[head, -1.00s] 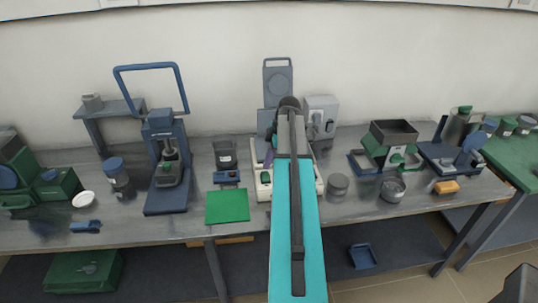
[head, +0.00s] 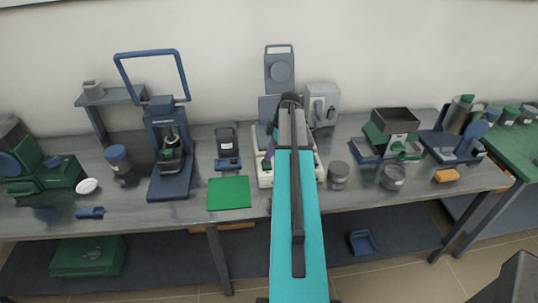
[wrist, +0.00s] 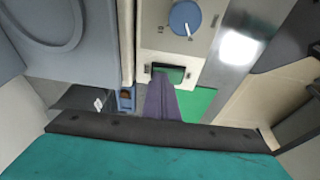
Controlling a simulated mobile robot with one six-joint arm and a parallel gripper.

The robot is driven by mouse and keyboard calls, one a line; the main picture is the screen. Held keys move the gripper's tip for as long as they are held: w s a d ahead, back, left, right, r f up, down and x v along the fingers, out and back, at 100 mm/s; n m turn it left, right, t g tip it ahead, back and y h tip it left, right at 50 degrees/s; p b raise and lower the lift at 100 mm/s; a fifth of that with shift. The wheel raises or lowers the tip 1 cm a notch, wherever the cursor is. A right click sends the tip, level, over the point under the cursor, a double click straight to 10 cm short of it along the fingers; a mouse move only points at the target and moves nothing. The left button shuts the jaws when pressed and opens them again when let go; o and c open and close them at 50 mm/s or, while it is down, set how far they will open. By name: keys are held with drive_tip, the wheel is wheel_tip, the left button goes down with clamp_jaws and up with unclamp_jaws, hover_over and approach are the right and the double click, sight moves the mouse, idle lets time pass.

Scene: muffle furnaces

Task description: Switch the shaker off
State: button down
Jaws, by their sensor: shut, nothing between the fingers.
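The shaker appears to be the cream machine (head: 264,180) at the middle of the bench, mostly behind my arm. In the wrist view its cream panel (wrist: 152,38) carries a blue knob (wrist: 185,18) and a green rocker switch (wrist: 172,74) in a dark frame. My gripper (wrist: 160,80) is shut and empty, its purple-grey fingers at the switch's lower left edge, overlapping it in the picture. I cannot tell whether they touch it. In the head view the gripper (head: 269,152) shows as a small purple piece over the machine's left side. The switch's position is unclear.
A green mat (head: 229,193) lies in front to the left. A blue press (head: 168,150) stands farther left. A grey box (head: 322,103) is behind, and a grey round pot (head: 338,172) stands close on the right. A hopper device (head: 394,130) is farther right.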

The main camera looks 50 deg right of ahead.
drive_tip(key=shift+w+d+f, duration=0.1)
drive_tip(key=shift+f, duration=0.2)
drive_tip(key=shift+r, duration=0.2)
drive_tip(key=shift+s+a, duration=0.55)
drive_tip(key=shift+s, duration=0.1)
drive_tip(key=shift+r, duration=0.1)
